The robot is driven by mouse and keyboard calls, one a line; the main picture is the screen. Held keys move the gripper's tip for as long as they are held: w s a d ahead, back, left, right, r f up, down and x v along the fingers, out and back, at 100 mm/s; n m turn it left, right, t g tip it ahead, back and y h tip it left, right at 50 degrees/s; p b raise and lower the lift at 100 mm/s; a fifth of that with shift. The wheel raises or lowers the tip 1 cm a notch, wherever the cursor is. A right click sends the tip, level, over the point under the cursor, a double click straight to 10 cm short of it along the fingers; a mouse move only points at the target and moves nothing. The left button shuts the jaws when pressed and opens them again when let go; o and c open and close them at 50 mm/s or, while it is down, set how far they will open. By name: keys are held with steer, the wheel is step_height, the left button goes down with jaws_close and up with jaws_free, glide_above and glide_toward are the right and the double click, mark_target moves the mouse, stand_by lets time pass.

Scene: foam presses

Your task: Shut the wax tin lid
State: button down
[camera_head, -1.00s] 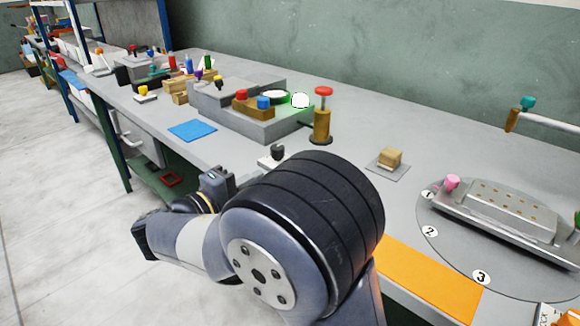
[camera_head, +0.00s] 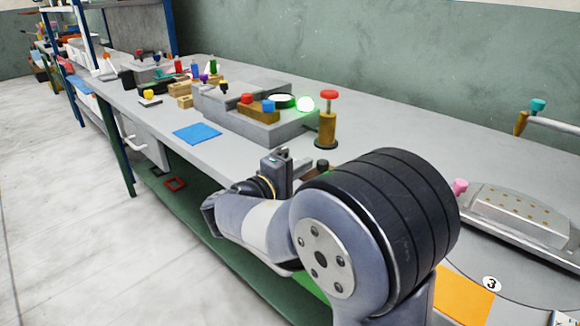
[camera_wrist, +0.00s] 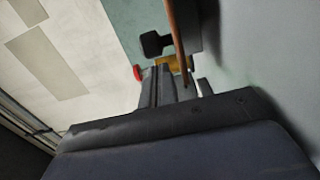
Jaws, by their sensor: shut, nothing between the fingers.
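I cannot clearly make out the wax tin or its lid. In the head view a small brown and dark thing (camera_head: 322,165) shows just behind my arm, mostly hidden by it. My gripper (camera_head: 282,154) is shut and empty, to the left of that thing at the bench's front edge. In the wrist view the shut fingers (camera_wrist: 163,76) point toward a black knob (camera_wrist: 155,43) and a brown panel edge (camera_wrist: 184,25). A gold-coloured piece (camera_wrist: 181,63) sits close by the fingertips. I cannot tell whether anything touches.
A brass post with a red top (camera_head: 327,118) stands beyond my gripper. A blue mat (camera_head: 197,133) lies left. A metal plate fixture (camera_head: 515,212) and orange mat (camera_head: 462,295) are right.

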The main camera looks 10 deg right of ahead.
steer(key=shift+s+d, duration=0.1)
steer(key=shift+d, duration=0.05)
steer(key=s+d+b, duration=0.1)
steer(key=s, duration=0.1)
steer(key=s+d+b, duration=0.1)
steer(key=s+d, duration=0.3)
steer(key=s, duration=0.1)
steer(key=shift+s+b, duration=0.1)
steer(key=shift+b, duration=0.3)
steer(key=shift+d, duration=0.1)
steer(key=shift+f, duration=0.1)
